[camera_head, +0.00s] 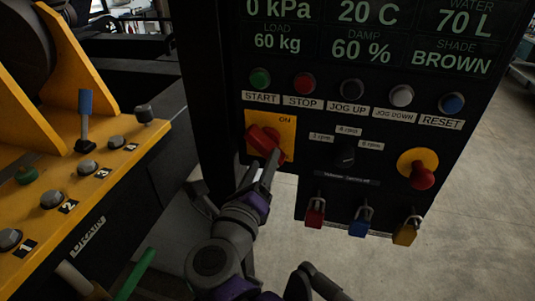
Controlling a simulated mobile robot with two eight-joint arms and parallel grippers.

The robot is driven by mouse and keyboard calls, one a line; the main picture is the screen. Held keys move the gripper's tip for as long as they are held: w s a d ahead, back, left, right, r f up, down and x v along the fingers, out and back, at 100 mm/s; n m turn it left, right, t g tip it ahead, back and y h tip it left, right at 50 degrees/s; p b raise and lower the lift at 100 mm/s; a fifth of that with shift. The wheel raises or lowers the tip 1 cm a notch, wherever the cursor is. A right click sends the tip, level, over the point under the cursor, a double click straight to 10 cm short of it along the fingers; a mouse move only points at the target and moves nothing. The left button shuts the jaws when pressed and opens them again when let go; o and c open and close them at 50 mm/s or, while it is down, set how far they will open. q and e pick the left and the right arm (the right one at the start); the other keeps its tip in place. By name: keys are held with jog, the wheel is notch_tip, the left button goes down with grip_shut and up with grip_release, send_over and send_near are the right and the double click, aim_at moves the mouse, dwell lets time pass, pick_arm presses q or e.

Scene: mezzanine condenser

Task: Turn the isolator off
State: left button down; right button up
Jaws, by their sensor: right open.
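The isolator is a red rotary handle (265,140) on a yellow plate (286,128) marked ON, at the left of the black control panel. The handle is tilted, running from upper left to lower right. My right gripper (262,167) is open just below the handle, its fingers pointing up at it. One fingertip overlaps the lower part of the handle; I cannot tell whether they touch. The lower right of the plate is partly hidden by the handle and gripper. My left gripper is not in view.
Above the isolator is a row of push buttons including START (260,79) and STOP (304,83). A black selector knob (345,156) and red emergency button (422,178) are to the right. Padlocks, one red (315,214), hang below. A yellow console (96,207) stands left.

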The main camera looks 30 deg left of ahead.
jog(key=v, duration=0.6)
dwell(0.3)
jog(key=w+d+n+y, duration=0.4)
jog(key=w+d+n, duration=0.2)
jog(key=n, duration=0.4)
jog(key=d+f+n+g, duration=0.5)
jog(key=d+f+n, duration=0.4)
jog(key=f+n, duration=0.15)
jog(key=s+d+f+n+g+h, duration=0.2)
jog(key=s+d+f+g+h, duration=0.1)
jog(key=d+f, duration=0.6)
jog(key=s+d+f+n+g+h, duration=0.2)
jog(key=s+d+f+g+h, duration=0.2)
jog(key=s+d+f, duration=0.4)
jog(key=d+f+h, duration=0.1)
jog(key=d+f, duration=0.1)
jog(key=d, duration=0.4)
jog(key=shift+d+f+p, duration=0.2)
jog(key=shift+d+p, duration=0.15)
jog(key=shift+d, duration=0.05)
